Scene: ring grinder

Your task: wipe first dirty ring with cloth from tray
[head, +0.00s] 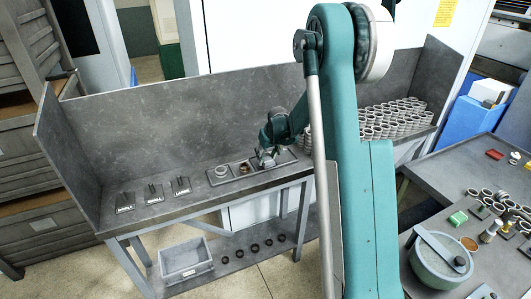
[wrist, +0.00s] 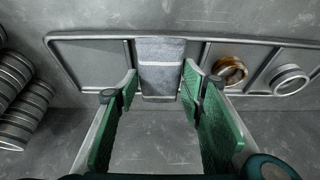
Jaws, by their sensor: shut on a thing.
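The grey cloth (wrist: 162,72) with a pale stripe lies in a compartment of the shallow grey tray (wrist: 90,68). My gripper (wrist: 161,82) has its green-padded fingers on either side of the cloth and is shut on it. In the head view my gripper (head: 266,152) is over the right part of the tray (head: 291,154), and the cloth is mostly hidden there. A brown-stained ring (wrist: 230,70) sits in the compartment to the right of the cloth in the wrist view. A grey ring (wrist: 288,79) sits one compartment farther right.
Stacks of grey rings (head: 392,118) stand on the right of the bench; some show at the wrist view's left (wrist: 14,98). Three small dark labelled stands (head: 153,193) are at the bench's left. A grey bin (head: 185,260) stands on the lower shelf. Panels wall the bench's back.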

